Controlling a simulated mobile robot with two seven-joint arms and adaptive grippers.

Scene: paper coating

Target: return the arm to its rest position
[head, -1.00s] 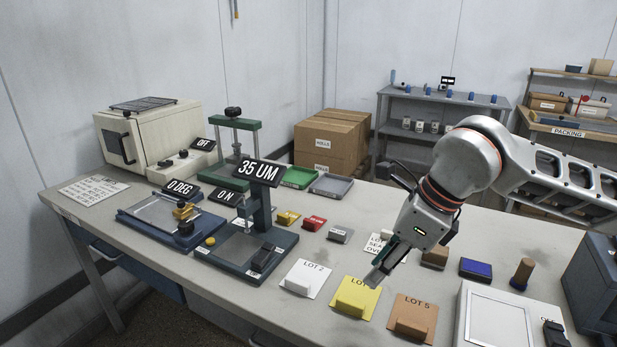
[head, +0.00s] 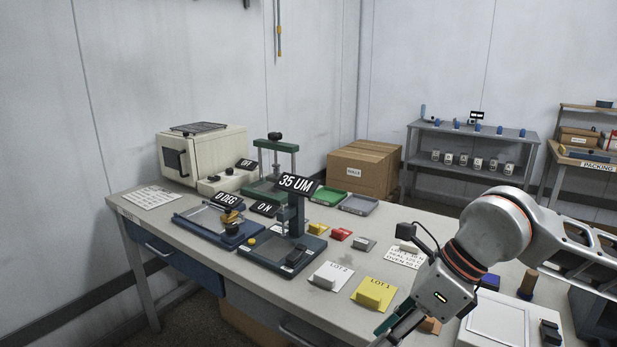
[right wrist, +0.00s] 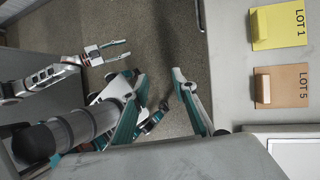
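My right arm comes in from the right in the head view, with its gripper (head: 392,334) pointing down at the lower edge, partly cut off. In the right wrist view the right gripper (right wrist: 160,76) has its two fingers spread, with nothing between them but the floor and parts of my own body behind. It hangs beside the table edge, over the floor. My left gripper (right wrist: 128,50) shows at the upper left of the right wrist view, low beside my body, fingers apart and empty. It is outside the head view.
The table (head: 290,292) holds a yellow LOT 1 card (head: 377,293), a white LOT 2 card (head: 330,276), a 35 UM stand (head: 297,215) and an oven (head: 205,155). In the right wrist view, an orange LOT 5 card (right wrist: 285,86) lies near the table edge.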

